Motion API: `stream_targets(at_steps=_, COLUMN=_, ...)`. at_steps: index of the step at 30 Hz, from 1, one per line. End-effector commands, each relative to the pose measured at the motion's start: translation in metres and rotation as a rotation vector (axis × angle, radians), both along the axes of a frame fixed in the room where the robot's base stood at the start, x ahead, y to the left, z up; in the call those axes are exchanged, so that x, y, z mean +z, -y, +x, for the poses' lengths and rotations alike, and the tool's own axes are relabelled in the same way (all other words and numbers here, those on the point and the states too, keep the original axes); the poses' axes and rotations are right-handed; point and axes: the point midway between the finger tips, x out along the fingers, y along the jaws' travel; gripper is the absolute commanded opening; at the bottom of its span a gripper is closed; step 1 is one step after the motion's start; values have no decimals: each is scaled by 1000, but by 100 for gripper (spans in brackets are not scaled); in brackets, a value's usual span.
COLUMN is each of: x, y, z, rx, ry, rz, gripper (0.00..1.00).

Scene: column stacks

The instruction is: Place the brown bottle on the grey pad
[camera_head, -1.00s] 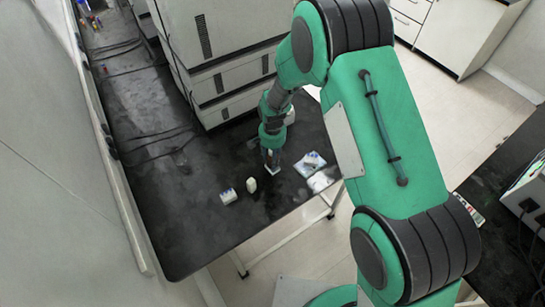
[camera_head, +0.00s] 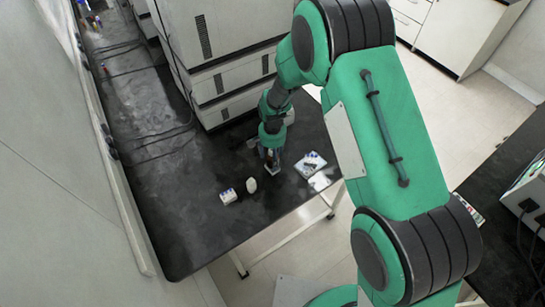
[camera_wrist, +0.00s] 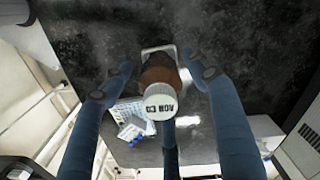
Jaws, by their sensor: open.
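The brown bottle (camera_wrist: 158,73) shows in the wrist view from above, with a white lettered cap facing me. It looks upright. The pale edge of the grey pad (camera_wrist: 147,51) shows just beyond its base; the bottle appears to stand on the pad, though most of the contact is hidden. My gripper (camera_wrist: 160,64) is open, its blue fingers spread on both sides of the bottle, with gaps visible. In the head view, my gripper (camera_head: 271,155) is low over the black table, and the pad (camera_head: 270,168) shows only slightly beneath it. The bottle is hard to make out there.
On the black table (camera_head: 190,235), a small white and blue box (camera_head: 228,196) and a whitish rounded item (camera_head: 251,185) stand left of my gripper. A white and blue rack (camera_head: 311,165) lies to its right, near the edge. Large white machines (camera_head: 230,75) stand behind.

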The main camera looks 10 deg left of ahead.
Motion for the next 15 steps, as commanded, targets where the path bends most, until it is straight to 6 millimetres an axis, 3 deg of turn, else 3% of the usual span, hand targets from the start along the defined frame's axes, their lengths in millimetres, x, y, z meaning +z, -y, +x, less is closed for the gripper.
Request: stream_targets(at_steps=15, x=75, y=0, z=1, rx=0, ry=2, rz=1, gripper=59)
